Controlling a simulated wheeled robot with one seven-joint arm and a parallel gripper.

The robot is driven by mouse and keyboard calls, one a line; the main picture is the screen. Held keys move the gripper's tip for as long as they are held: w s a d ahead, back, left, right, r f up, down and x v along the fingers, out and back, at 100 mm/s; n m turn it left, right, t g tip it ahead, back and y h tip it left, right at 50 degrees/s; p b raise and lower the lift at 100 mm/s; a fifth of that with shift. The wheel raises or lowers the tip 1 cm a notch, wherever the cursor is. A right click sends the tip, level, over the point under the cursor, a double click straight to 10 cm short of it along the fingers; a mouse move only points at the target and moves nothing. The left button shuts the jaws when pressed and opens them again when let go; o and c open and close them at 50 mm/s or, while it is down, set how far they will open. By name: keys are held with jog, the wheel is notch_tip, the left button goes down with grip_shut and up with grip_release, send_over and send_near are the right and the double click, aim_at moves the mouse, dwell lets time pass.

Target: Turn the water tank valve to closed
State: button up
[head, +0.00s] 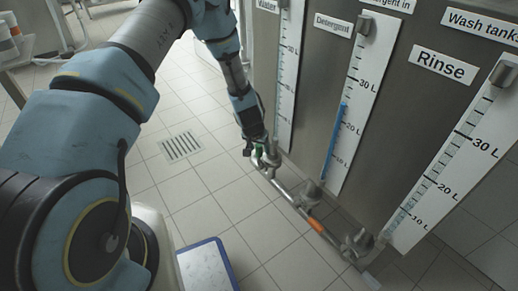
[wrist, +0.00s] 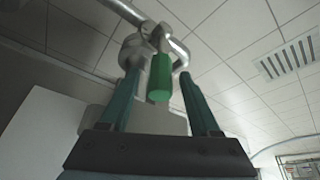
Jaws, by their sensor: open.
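The water tank valve (head: 271,155) sits on the pipe below the gauge labelled Water, at the far end of the row. Its green handle (wrist: 160,78) shows clearly in the wrist view, pointing toward my palm from the grey valve body. My gripper (head: 256,146) is at this valve. In the wrist view the two dark teal fingers of my gripper (wrist: 159,74) are open, one on each side of the green handle, with visible gaps. Contact at the fingertips cannot be told. In the head view the handle is small and partly hidden by my gripper.
A metal pipe (head: 290,198) runs low along the tanks, with an orange-handled valve (head: 315,225) nearer me. Gauges stand above it, including the Water gauge (head: 288,70) and the Rinse gauge (head: 455,160). A blue-edged white tray (head: 207,268) lies below.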

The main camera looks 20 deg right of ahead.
grip_shut()
dwell(0.4)
dwell(0.9)
